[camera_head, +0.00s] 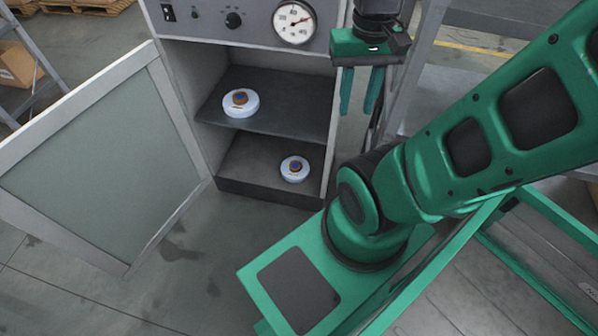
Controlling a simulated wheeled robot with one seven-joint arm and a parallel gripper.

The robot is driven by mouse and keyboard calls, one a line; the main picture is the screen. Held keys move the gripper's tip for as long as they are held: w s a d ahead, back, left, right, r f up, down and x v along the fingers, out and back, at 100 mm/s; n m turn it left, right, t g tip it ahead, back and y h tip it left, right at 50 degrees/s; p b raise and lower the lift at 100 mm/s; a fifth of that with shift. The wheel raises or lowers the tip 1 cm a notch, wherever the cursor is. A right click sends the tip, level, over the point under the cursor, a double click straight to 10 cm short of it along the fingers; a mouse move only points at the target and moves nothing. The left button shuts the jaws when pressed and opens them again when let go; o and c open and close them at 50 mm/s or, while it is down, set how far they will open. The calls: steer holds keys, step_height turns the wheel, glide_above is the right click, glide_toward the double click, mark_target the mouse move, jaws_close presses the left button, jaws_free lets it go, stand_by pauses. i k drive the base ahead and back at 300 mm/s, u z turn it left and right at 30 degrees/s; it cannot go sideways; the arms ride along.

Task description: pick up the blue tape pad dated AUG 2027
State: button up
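Two round white pads with blue and brown centres are in the open cabinet. One pad (241,103) lies on the upper shelf, towards its left. The other pad (295,169) lies on the lower shelf, towards its right. Any date print on them is too small to read, so I cannot tell which is dated AUG 2027. My gripper (359,104) hangs at the right side of the cabinet, fingers pointing down. Its two green fingers are apart with nothing between them. It is apart from both pads.
The cabinet's upper shelf (290,112) and lower shelf (243,170) are otherwise bare. The cabinet door (105,165) stands open to the left. A gauge (294,21) and knob (233,20) sit on the panel above. Grey racking (470,75) stands at the right.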

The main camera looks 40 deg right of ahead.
mark_target(294, 169)
steer(key=k, duration=1.1)
steer(key=u, duration=0.65)
steer(key=i, duration=1.6)
steer(key=z, duration=0.7)
